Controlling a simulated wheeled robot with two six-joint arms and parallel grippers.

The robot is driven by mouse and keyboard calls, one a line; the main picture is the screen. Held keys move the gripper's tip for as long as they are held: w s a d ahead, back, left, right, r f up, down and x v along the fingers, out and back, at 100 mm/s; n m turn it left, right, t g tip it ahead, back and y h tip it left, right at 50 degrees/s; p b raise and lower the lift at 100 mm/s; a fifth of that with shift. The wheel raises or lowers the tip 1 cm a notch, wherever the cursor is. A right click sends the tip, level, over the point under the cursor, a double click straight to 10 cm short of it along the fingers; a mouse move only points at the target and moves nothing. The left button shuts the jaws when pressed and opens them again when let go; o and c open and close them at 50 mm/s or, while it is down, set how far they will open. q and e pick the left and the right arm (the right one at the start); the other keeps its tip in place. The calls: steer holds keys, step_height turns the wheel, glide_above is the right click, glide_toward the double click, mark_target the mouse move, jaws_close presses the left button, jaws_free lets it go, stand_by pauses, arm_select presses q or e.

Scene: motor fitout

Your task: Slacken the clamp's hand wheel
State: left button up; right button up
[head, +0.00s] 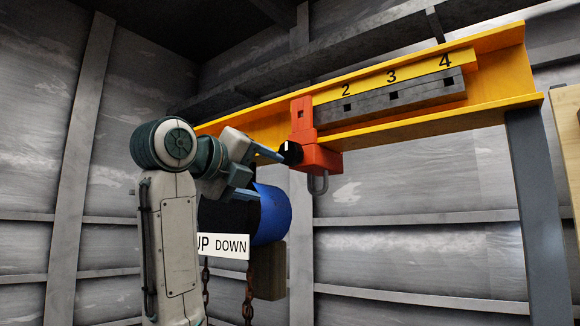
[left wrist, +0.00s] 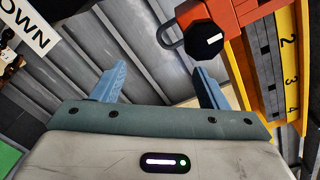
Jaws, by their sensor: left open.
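The orange-red clamp (head: 316,157) sits on the yellow beam (head: 420,122), near the number 2, with a grey shackle hanging below it. Its black hand wheel (head: 290,152) faces left toward my left gripper (head: 268,176). In the left wrist view the hand wheel (left wrist: 203,42) is a dark knob with a white mark, in front of the clamp (left wrist: 238,14). My left gripper (left wrist: 159,69) is open and empty. The wheel lies above the right finger there, not centred between the fingers. In the head view the upper finger is close to the wheel; I cannot tell whether they touch. My right gripper is not in view.
A blue cylindrical hoist motor (head: 270,213) hangs behind my left arm, with chains and an UP/DOWN sign (head: 232,246) below. A grey notched bar (head: 395,97) runs along the beam. A grey post (head: 540,215) supports the beam's right end. The space below the clamp is clear.

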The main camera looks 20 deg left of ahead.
mark_target(287, 153)
arm_select(q)
steer(key=s+r+m, duration=0.2)
steer(key=s+r, duration=0.2)
steer(key=r, duration=0.1)
steer(key=shift+t+h, duration=0.3)
steer(key=p+x, duration=0.2)
steer(key=x, duration=0.1)
steer(key=p+x, duration=0.2)
steer(key=x, duration=0.1)
steer(key=p+x, duration=0.2)
steer(key=x, duration=0.1)
steer(key=shift+w+d+r, duration=0.1)
steer(key=shift+w+r, duration=0.15)
steer(key=shift+w, duration=0.1)
steer(key=shift+w+d+f, duration=0.15)
steer(key=shift+w+d, duration=0.05)
steer(key=shift+w, duration=0.45)
steer(key=shift+c, duration=0.4)
steer(key=c, duration=0.9)
